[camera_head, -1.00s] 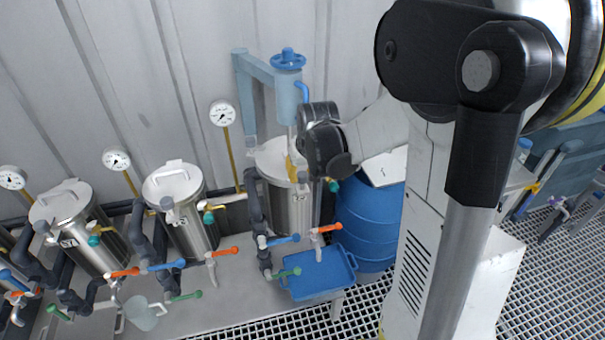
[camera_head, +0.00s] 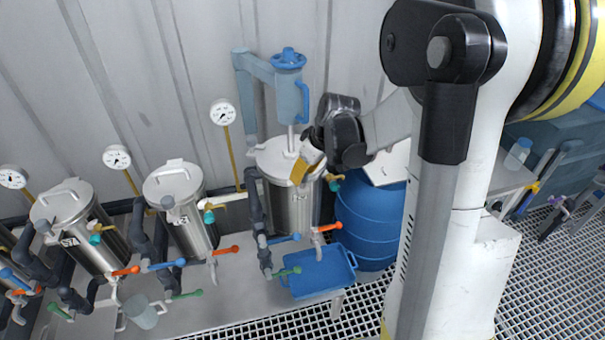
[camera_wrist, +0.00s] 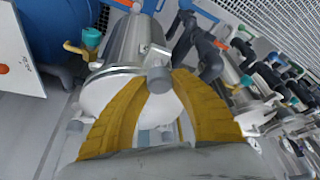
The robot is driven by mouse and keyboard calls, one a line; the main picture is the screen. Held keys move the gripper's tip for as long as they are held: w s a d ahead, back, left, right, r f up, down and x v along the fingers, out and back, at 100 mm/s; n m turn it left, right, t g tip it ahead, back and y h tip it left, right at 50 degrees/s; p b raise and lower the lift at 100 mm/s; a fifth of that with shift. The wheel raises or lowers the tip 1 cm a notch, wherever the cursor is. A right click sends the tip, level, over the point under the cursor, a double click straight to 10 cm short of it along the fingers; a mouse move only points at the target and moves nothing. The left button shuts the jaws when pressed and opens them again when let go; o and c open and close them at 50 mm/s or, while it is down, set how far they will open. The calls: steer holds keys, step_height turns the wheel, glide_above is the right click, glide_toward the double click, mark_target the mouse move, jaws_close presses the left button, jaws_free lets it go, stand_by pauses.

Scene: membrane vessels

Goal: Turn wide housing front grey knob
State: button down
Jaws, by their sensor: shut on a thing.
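A grey knob (camera_wrist: 158,82) sits at the lid's rim, between the yellow fingertips. My gripper (camera_wrist: 157,72) is shut on this knob. In the head view my gripper (camera_head: 299,174) is at the lid's front right, tilted, and its fingers hide the knob.
A blue barrel (camera_head: 370,225) stands right of the housing, and a blue tray (camera_head: 320,277) lies in front. A blue-topped column (camera_head: 288,95) rises behind the lid. Two similar vessels (camera_head: 190,215) with coloured valve levers stand to the left.

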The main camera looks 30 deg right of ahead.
stand_by(0.3)
steer(key=c, duration=1.1)
jaws_free()
steer(key=shift+o, duration=0.2)
steer(key=v, duration=1.2)
